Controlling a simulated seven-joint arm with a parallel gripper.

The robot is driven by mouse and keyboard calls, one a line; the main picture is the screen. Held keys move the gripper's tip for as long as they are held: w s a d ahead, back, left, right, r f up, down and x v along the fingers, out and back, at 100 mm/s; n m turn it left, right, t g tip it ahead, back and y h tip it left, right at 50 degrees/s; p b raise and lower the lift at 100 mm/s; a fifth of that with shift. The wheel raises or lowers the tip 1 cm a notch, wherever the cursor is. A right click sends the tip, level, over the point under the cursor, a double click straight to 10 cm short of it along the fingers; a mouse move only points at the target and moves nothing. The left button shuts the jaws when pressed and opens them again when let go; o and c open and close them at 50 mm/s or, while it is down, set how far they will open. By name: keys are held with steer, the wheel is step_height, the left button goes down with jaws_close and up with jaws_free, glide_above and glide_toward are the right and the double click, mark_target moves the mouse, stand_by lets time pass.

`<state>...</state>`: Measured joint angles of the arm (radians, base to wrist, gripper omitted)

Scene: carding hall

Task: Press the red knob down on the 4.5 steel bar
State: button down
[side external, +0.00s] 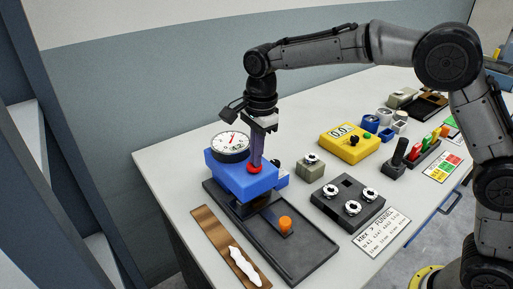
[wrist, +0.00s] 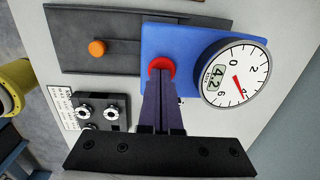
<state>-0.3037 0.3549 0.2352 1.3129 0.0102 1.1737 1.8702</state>
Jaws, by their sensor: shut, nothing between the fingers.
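The red knob (side external: 255,169) sits on top of the blue press head (side external: 240,180); it also shows in the wrist view (wrist: 161,64). My gripper (side external: 256,163) is shut and empty, pointing down, with its fingertips at the knob and covering part of it. Contact looks likely, but I cannot tell how firmly it presses. The round white dial (wrist: 235,72) on the blue head has a red needle near 4, and its small display seems to read 4.2. I cannot make out a steel bar; the spot under the head is hidden.
A dark tray (side external: 305,250) lies under the press, with an orange knob (side external: 285,224) on it. A wooden strip (side external: 214,234) with a white piece lies in front. A dark block with silver knobs (side external: 328,204) and a yellow meter (side external: 345,148) stand to the right.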

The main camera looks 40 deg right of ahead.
mark_target(266, 172)
steer(key=shift+s+f, duration=0.1)
steer(key=shift+f, duration=0.35)
step_height(266, 172, up, 15)
steer(key=shift+s+d, duration=0.2)
steer(key=shift+s, duration=0.1)
stand_by(0.3)
steer(key=s+d+r+t, duration=0.1)
steer(key=s+d+r, duration=0.4)
steer(key=r, duration=0.2)
steer(key=s+d+n+t, duration=0.2)
steer(key=s+d, duration=0.4)
steer(key=s, duration=0.6)
steer(key=s+d+f+n+t, duration=0.1)
steer(key=s+d+f+n, duration=0.2)
steer(key=s+f+n, duration=0.9)
steer(key=shift+s+d+f+n+t, duration=0.2)
steer(key=shift+f+n+t, duration=0.2)
steer(key=shift+f+n, duration=1.7)
